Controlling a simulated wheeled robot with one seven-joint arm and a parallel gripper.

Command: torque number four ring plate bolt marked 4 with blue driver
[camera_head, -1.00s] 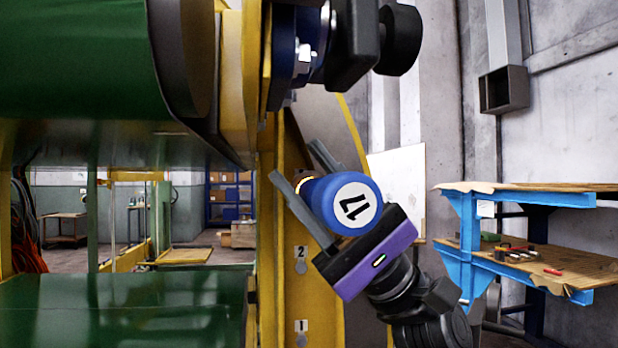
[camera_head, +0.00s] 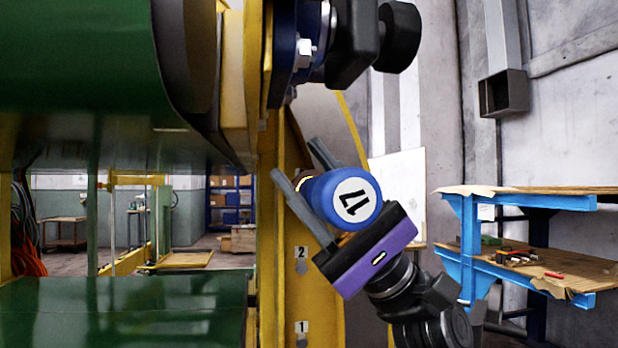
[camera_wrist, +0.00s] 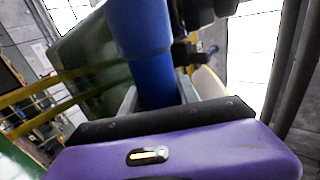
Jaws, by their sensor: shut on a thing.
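The blue driver (camera_head: 343,199) is held in my gripper (camera_head: 305,190), with its round end marked 17 facing the head camera. The jaws are shut on it, one grey finger on each side. In the wrist view the blue driver (camera_wrist: 148,70) rises from between the fingers. The yellow ring plate post (camera_head: 290,235) stands behind the driver, with bolts marked 2 (camera_head: 301,267) and 1 (camera_head: 301,340) below and left of my gripper. The bolt marked 4 is not visible; the driver and gripper cover part of the plate. Whether the driver touches a bolt cannot be told.
A green drum (camera_head: 75,60) and dark machine parts (camera_head: 365,40) hang above and left of my gripper. A blue workbench (camera_head: 520,200) with tools stands at the right. A green surface (camera_head: 120,315) lies low at the left.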

